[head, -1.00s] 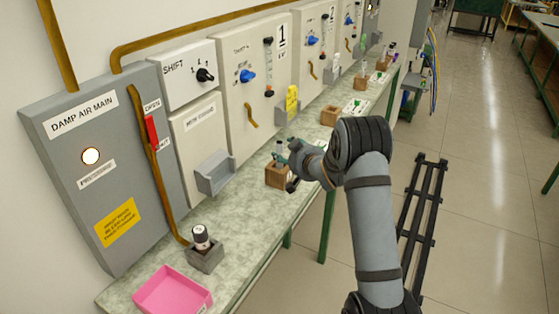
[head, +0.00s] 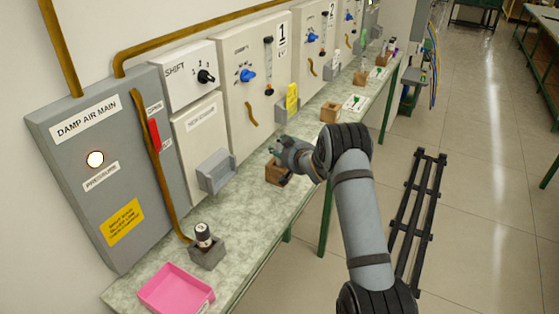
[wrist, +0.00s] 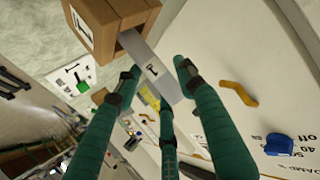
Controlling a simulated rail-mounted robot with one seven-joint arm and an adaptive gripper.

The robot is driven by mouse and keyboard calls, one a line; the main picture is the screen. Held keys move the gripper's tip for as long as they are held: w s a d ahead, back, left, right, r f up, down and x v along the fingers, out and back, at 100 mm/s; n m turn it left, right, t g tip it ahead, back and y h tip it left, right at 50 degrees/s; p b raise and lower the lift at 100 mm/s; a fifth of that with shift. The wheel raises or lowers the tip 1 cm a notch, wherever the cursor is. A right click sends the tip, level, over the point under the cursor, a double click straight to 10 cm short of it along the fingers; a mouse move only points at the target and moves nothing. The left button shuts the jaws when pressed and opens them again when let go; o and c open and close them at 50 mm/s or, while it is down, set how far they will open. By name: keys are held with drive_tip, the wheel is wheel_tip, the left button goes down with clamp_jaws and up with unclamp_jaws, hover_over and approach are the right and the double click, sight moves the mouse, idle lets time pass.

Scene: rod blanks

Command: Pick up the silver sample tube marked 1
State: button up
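The silver tube (wrist: 148,62) stands in a wooden block (wrist: 103,22) and has a dark mark that looks like a 1. In the wrist view it reaches out of the block between the green fingers of my gripper (wrist: 157,72). The fingers are apart on either side of the tube, and a third finger shows below it. I see no clear grip on it. In the head view my gripper (head: 280,147) is right above the wooden block (head: 274,173) and hides the tube.
A grey holder with a dark-topped bottle (head: 203,236) and a pink tray (head: 176,290) are on the near bench (head: 240,206). A grey wall bin (head: 217,172) and panels with knobs line the wall behind. Another wooden block (head: 330,112) is farther along.

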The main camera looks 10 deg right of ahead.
drive_tip(key=c, duration=0.6)
drive_tip(key=shift+c, duration=0.2)
